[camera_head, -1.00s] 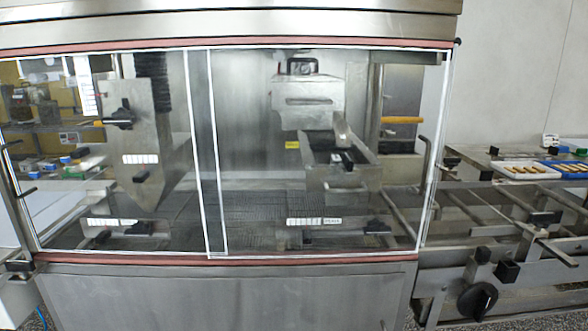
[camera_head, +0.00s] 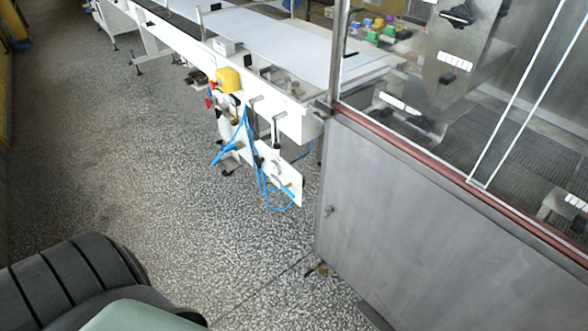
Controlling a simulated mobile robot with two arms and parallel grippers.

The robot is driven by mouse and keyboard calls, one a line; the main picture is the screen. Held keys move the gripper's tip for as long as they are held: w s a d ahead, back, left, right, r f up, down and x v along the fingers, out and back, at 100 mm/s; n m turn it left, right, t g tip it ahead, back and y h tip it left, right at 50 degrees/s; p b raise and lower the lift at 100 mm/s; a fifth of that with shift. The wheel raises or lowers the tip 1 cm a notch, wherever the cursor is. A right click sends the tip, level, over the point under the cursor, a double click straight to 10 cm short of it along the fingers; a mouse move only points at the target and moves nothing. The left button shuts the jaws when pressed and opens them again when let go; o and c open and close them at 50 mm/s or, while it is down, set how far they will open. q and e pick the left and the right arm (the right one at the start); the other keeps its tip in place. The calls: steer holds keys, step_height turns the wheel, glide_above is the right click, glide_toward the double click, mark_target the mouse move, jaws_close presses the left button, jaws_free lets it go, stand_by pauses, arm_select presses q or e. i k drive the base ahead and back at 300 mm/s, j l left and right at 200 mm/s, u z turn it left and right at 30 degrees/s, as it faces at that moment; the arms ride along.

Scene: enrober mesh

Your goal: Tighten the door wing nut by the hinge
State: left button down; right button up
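The machine's transparent door (camera_head: 480,100) fills the upper right of the head view, with its lower left corner above the steel base cabinet (camera_head: 430,215). A dark bracket (camera_head: 322,107) sits at that corner. I cannot tell whether it is the hinge or carries the door wing nut. Behind the clear pane, a black wing-shaped knob (camera_head: 456,15) sits on a steel plate, with another small black knob (camera_head: 446,78) below it. Neither of my grippers is in view.
A white conveyor (camera_head: 275,40) runs from the machine's left side to the upper left. A yellow box (camera_head: 229,80) and looping blue hoses (camera_head: 263,180) hang from its side. Speckled floor (camera_head: 180,170) is open at the left. A small latch (camera_head: 328,211) is on the cabinet.

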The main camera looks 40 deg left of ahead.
mark_target(329, 209)
steer(key=u, duration=0.85)
